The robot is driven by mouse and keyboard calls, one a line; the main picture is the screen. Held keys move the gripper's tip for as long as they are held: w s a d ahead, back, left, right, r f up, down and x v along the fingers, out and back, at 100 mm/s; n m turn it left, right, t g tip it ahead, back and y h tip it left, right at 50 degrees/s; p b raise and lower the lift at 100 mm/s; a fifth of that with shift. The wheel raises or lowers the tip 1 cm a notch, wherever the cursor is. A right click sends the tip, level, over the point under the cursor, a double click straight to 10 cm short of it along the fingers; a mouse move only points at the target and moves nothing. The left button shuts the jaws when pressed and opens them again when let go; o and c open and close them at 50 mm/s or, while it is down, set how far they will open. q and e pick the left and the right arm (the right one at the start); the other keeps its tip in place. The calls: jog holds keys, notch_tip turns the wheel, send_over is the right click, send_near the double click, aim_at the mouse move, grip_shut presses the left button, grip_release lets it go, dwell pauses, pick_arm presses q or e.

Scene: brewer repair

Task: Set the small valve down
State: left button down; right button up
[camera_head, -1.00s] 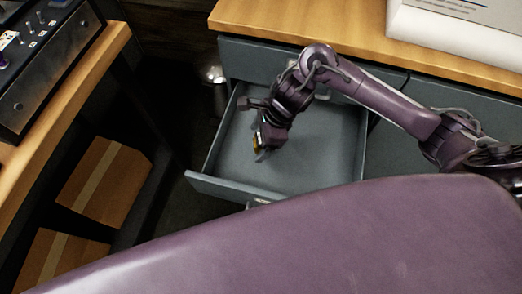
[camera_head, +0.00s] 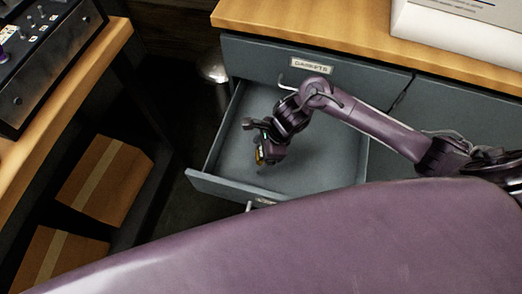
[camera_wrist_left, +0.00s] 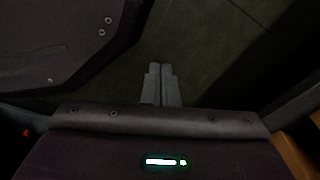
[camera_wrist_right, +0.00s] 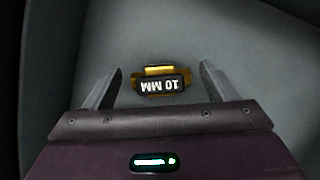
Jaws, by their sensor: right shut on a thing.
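The small valve (camera_wrist_right: 161,84) is a dark and yellow piece with a white "10 MM" label, upside down in the right wrist view. It lies between the fingers of my right gripper (camera_head: 262,158), which is shut on it inside the open grey drawer (camera_head: 325,172). In the head view only a bit of yellow shows at the fingertips. Whether the valve touches the drawer floor I cannot tell. My left gripper (camera_wrist_left: 162,84) shows only in the left wrist view, with its fingers together and nothing between them, over a dark floor.
The drawer's front wall (camera_head: 228,188) and side walls surround my right gripper; its floor looks otherwise empty. Above is a closed drawer front labelled "GASKETS" (camera_head: 312,66) under a wooden counter (camera_head: 300,28). Cardboard boxes (camera_head: 105,180) sit on a shelf at left.

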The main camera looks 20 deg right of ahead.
jog(key=o, duration=1)
jog(key=shift+o, duration=0.2)
pick_arm(q)
jog(key=shift+r, duration=0.1)
pick_arm(e)
jog(key=shift+r, duration=0.25)
pick_arm(q)
jog(key=shift+s+a+f+p, duration=0.15)
jog(key=shift+s+f+p, duration=0.1)
jog(key=shift+s+p, duration=0.25)
pick_arm(e)
jog(key=v, duration=1.1)
jog(key=shift+d+r, duration=0.2)
jog(key=shift+r, duration=0.1)
